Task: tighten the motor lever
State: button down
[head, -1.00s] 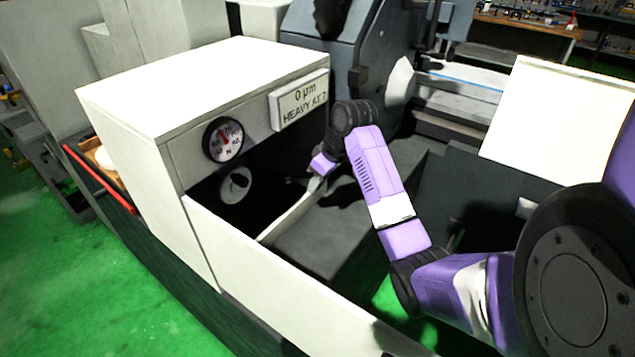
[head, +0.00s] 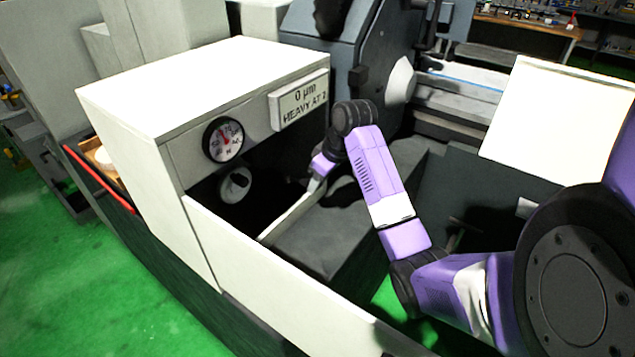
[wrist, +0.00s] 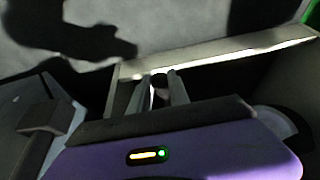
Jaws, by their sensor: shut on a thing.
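My gripper (head: 316,184) reaches into the dark bay of the white machine housing, beside a pale bar. In the wrist view my gripper (wrist: 157,88) has its two fingers close together, shut on a small dark, round-ended piece (wrist: 158,80) that I take for the motor lever. The rest of the lever is hidden by the fingers and shadow. In the head view the lever cannot be made out. A dial (head: 223,139) with a red needle and a sign (head: 299,101) reading "0 µm" and what looks like "HEAVY AT 2" are on the housing front.
A pale bar (head: 290,218) runs along the bay next to my gripper and may be the rail (wrist: 220,52) in the wrist view. A round pulley-like part (head: 235,185) sits in the bay. A dark grey block (head: 325,240) and the white front wall (head: 275,285) border my arm closely.

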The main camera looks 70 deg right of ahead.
jog(key=shift+r, duration=0.15)
jog(key=shift+w+r+p, duration=0.15)
jog(key=shift+r+p, duration=0.15)
jog(key=shift+p, duration=0.3)
jog(key=shift+w+d+r+g+p, duration=0.15)
jog(key=shift+r+g+p, duration=0.3)
jog(key=shift+p, duration=0.6)
jog(key=shift+f, duration=0.1)
jog(key=c, duration=1.2)
grip_release()
jog(key=shift+c, duration=0.2)
